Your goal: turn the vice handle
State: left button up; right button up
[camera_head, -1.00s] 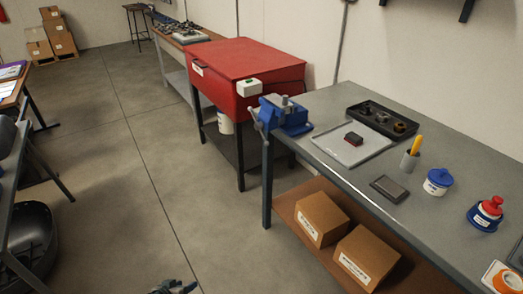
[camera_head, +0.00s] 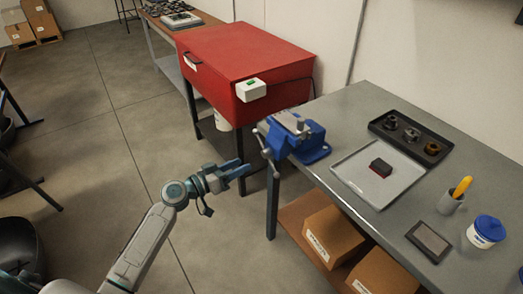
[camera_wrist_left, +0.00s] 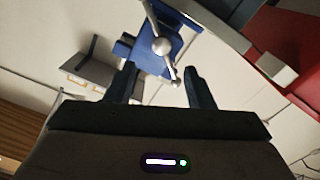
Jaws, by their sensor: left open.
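The blue vice (camera_head: 296,137) is fixed at the near left corner of the grey workbench. Its grey handle (camera_head: 262,143) hangs at the front, on the left side of the vice. My left gripper (camera_head: 243,172) is open and empty, to the lower left of the handle and apart from it. In the left wrist view the vice (camera_wrist_left: 158,62) and its handle, a rod with a ball end and a round hub (camera_wrist_left: 161,46), show beyond my open fingers (camera_wrist_left: 160,88). My right gripper is not in view.
The grey workbench (camera_head: 361,104) carries a light tray (camera_head: 405,176) with a dark block, a black parts tray, a cup and a blue-lidded jar. Boxes (camera_head: 333,236) stand on its lower shelf. A red cabinet (camera_head: 245,58) stands behind the vice.

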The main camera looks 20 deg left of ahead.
aim_at(263, 155)
pick_arm(q)
jog(key=p+x, duration=0.3)
jog(key=x, duration=0.4)
jog(key=shift+w, duration=0.3)
jog(key=shift+w+d, duration=0.3)
jog(key=shift+d, duration=0.05)
jog(key=shift+f, duration=0.1)
jog(key=c, duration=1)
grip_shut()
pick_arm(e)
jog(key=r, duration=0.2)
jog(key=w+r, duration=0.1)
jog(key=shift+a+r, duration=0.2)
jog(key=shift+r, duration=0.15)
